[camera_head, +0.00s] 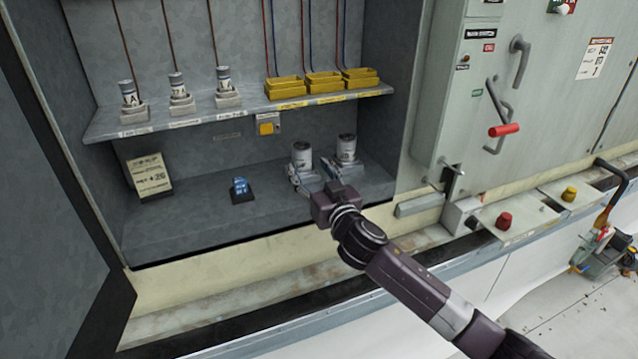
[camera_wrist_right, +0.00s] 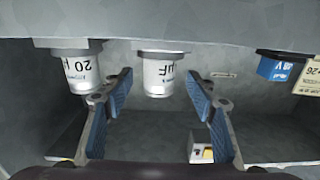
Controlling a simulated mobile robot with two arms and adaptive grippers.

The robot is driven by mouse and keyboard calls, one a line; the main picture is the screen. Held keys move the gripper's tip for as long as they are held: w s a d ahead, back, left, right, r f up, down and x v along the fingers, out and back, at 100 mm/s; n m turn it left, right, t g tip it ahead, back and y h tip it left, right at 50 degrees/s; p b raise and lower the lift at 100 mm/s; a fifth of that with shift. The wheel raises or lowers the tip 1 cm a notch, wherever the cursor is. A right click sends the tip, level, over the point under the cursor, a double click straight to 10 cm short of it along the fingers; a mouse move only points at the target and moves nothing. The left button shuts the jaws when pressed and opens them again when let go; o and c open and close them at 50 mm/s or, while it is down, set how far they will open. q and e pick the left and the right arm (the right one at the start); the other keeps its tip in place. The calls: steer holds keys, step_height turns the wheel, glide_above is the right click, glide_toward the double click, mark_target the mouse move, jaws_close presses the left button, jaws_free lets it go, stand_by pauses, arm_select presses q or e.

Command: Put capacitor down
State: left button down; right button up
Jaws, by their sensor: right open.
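Two white cylindrical capacitors stand upright on grey bases on the cabinet floor: a left one (camera_head: 302,157) and a right one (camera_head: 346,148). My right gripper (camera_head: 312,175) is in front of the left one, its fingers open. In the right wrist view, which is upside down, that capacitor (camera_wrist_right: 158,76) shows in the gap between the blue-padded fingers (camera_wrist_right: 159,82), with space on both sides. I cannot tell whether it is between the tips or just beyond them. The other capacitor (camera_wrist_right: 82,72), marked 20, is outside the fingers. My left gripper is not in view.
A shelf (camera_head: 240,112) above holds three small labelled cylinders (camera_head: 177,88) and yellow trays (camera_head: 325,85). A blue meter (camera_head: 240,188) and a sign card (camera_head: 150,176) stand to the left. Cabinet floor between meter and capacitors is clear. A red-handled lever (camera_head: 503,130) is at right.

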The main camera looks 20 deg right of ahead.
steer(key=s, duration=0.6)
steer(key=shift+d, duration=0.1)
